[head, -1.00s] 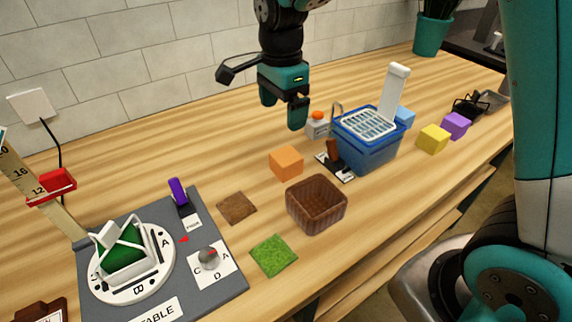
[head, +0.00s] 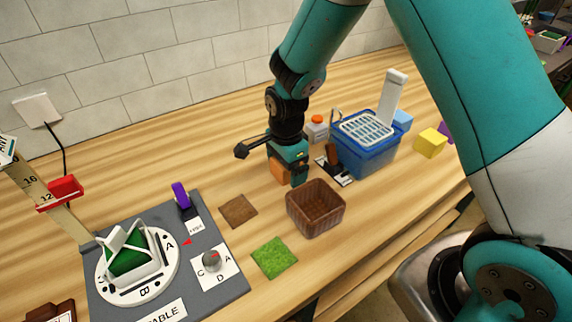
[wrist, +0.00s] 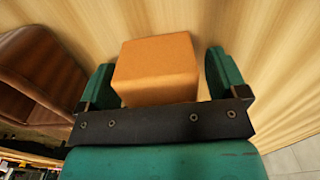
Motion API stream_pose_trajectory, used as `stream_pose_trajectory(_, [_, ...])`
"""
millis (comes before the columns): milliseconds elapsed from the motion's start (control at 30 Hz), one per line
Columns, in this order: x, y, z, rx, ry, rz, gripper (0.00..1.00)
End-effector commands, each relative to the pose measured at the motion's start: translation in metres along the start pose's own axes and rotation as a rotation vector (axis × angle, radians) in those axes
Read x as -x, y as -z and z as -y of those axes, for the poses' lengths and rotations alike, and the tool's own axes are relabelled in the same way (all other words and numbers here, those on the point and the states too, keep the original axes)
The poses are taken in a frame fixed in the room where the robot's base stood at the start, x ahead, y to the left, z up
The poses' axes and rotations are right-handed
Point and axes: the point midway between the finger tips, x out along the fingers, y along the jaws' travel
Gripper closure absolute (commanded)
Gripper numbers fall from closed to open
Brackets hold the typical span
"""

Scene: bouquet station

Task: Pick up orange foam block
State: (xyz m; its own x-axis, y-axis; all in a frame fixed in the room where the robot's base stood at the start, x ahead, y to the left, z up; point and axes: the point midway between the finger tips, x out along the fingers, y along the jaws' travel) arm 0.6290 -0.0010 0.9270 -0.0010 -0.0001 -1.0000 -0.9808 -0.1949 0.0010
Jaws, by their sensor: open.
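The orange foam block (wrist: 156,68) sits on the wooden table, between the two fingers of my gripper (wrist: 162,75) in the wrist view. The fingers are open, one on each side of the block, with a small gap visible at the right. In the head view the orange block (head: 278,171) is mostly hidden behind my gripper (head: 288,178), with part of its orange face showing at the left. My gripper is low, close to the table.
A brown basket (head: 316,208) stands just right of my gripper. A blue bin (head: 366,160) with a white rack is farther right. A brown square (head: 238,211) and a green square (head: 274,257) lie in front. A grey turntable board (head: 222,290) is at left.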

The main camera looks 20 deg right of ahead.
Motion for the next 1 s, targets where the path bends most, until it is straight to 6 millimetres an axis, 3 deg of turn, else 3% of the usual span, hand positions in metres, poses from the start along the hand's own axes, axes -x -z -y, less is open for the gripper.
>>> stream_pose_trajectory(200, [-0.001, 0.000, 0.000, 0.000, 0.001, 0.000, 0.08])
stream_pose_trajectory(433, [-0.001, 0.000, 0.000, 0.000, 0.001, 0.000, 0.59])
stream_pose_trajectory(500, [-0.001, 0.000, 0.000, 0.000, 0.001, 0.000, 0.64])
stream_pose_trajectory(767, [0.000, 0.000, 0.001, 0.000, 0.002, 0.000, 0.64])
stream_pose_trajectory(1000, [0.021, 0.000, 0.001, 0.000, 0.004, 0.000, 0.64])
